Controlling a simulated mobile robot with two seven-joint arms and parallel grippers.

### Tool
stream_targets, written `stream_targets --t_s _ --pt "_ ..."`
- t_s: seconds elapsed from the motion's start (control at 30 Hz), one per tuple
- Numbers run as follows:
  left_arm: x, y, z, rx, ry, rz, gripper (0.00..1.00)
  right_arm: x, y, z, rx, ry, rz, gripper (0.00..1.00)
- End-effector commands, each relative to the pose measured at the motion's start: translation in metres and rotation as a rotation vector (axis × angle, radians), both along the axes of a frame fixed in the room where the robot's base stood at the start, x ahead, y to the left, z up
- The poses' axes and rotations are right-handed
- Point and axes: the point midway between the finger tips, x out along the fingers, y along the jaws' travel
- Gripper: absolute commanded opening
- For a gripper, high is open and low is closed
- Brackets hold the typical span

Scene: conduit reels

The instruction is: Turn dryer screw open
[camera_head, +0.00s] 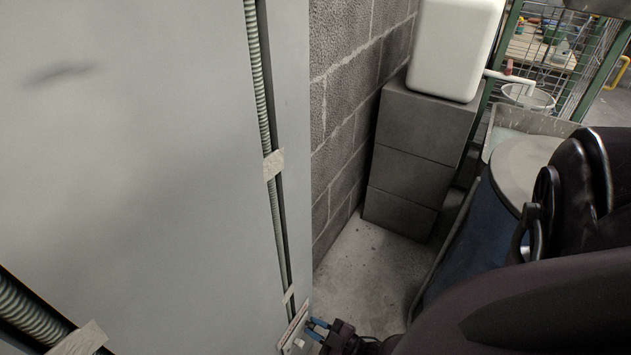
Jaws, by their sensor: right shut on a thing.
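My right gripper (314,331) is low in the middle of the picture, with blue fingers pointing left. It is at the lower right edge of the large grey panel, close to a small white plate (291,329) with red marking. A small pale knob (299,342) shows at this plate, beside the fingertips. The gripper is shut on a small part there, which I take to be the dryer screw; the fingers hide most of it. My left gripper is not in view.
A ribbed conduit (263,100) held by tape runs down the grey panel (150,150). Right of it are a block wall (345,90), stacked grey blocks (412,165) under a white container (455,45), and a blue drum (478,250). Bare floor (365,270) lies between.

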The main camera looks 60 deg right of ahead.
Motion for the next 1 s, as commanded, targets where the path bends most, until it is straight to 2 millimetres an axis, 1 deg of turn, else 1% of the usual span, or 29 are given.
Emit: stream_targets --t_s 0.2,0.43,0.67,1.0 --pt "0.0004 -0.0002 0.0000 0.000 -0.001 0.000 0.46 -0.0005 -0.0002 -0.0003 -0.140 -0.010 -0.001 0.00" --pt "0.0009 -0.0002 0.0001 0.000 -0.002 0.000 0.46 -0.0005 -0.0001 -0.0003 -0.227 -0.017 0.000 0.00" --pt "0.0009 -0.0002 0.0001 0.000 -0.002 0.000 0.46 -0.0005 -0.0001 -0.0003 -0.259 -0.019 0.000 0.00" --pt "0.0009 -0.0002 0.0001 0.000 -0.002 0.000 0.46 -0.0005 -0.0001 -0.0003 -0.261 -0.020 0.000 0.00"
